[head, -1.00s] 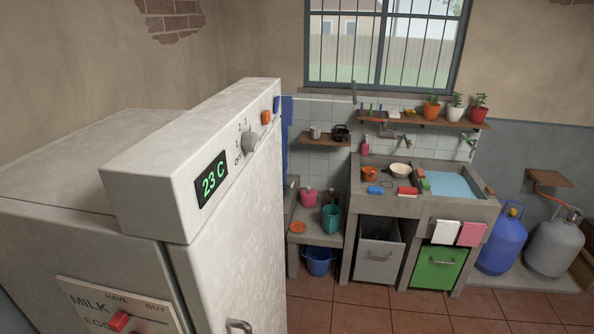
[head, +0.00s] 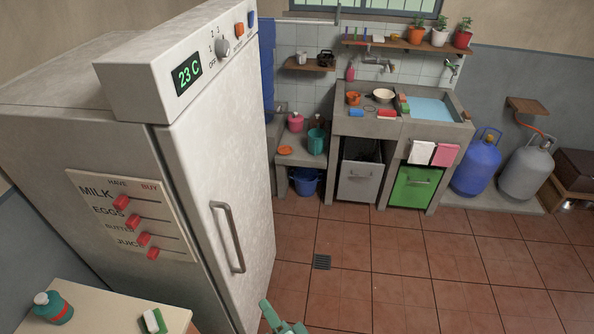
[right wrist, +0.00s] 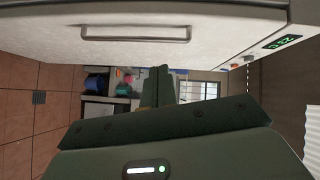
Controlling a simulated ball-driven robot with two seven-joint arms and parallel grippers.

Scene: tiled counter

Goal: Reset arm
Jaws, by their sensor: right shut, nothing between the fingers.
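My right gripper (head: 283,318) shows as a small green-grey shape at the bottom edge of the head view, in front of the fridge. In the right wrist view its fingers (right wrist: 158,88) are together and hold nothing. The closed white fridge (head: 215,150) stands on the left in the head view, with a grey vertical handle (head: 228,237). The handle also shows in the right wrist view (right wrist: 135,36), apart from the fingers. My left gripper is not in view.
A small table (head: 95,310) at the lower left bears a teal bottle (head: 53,308) and a green-and-white sponge (head: 154,321). The sink counter (head: 400,127) stands at the back wall, with gas cylinders (head: 477,165) to its right. The tiled floor (head: 400,270) in front is clear.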

